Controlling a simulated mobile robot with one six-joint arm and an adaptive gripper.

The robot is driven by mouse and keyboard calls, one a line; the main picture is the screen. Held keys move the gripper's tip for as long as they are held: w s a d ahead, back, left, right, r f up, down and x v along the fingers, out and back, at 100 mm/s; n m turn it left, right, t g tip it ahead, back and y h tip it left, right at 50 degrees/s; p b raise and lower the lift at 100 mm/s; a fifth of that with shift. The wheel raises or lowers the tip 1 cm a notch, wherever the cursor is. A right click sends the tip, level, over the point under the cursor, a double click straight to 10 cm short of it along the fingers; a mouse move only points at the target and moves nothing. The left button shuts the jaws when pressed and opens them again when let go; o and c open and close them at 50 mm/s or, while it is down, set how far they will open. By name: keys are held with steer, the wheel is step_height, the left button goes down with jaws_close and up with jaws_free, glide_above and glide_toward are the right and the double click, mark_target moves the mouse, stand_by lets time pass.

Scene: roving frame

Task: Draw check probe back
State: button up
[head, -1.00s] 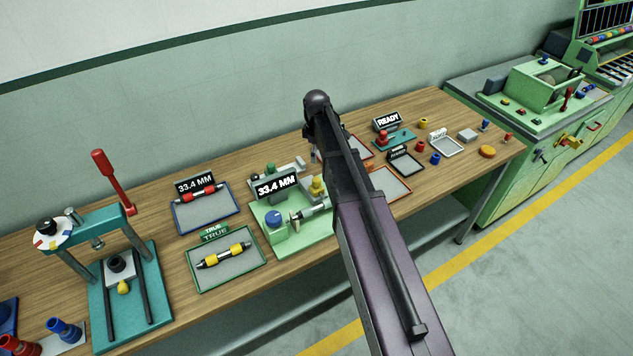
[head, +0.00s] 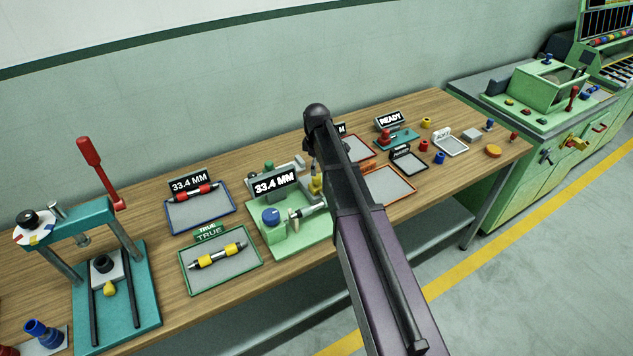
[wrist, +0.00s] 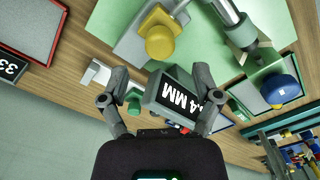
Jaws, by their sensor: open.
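The green gauge stand (head: 290,232) is mid-bench, with a blue knob (head: 271,217), a grey metal spindle (head: 309,210), a yellow knob (head: 316,184) and a display reading 33.4 MM (head: 275,184). I cannot tell for sure which part is the check probe. My gripper (head: 313,170) is over the stand's back right, partly hidden by my arm. In the wrist view my gripper (wrist: 160,100) is open and empty.
A blue-rimmed tray (head: 176,223) and a green-rimmed tray (head: 194,285) hold banded rods left of the stand. A teal press (head: 140,300) with a red lever stands further left. A pale wall (head: 200,100) backs the bench.

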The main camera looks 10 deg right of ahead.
mark_target(317, 176)
steer(key=shift+f+b, duration=2.25)
steer(key=shift+f, duration=0.25)
steer(key=shift+c, duration=0.2)
jaws_close()
steer(key=shift+w+a, duration=0.25)
steer(key=shift+w, duration=0.45)
steer(key=shift+w+a, duration=0.2)
steer(key=shift+w, duration=0.55)
steer(key=shift+w+a, duration=0.25)
steer(key=shift+w, duration=0.45)
steer(key=shift+o, duration=0.2)
jaws_free()
steer(key=shift+s, duration=0.1)
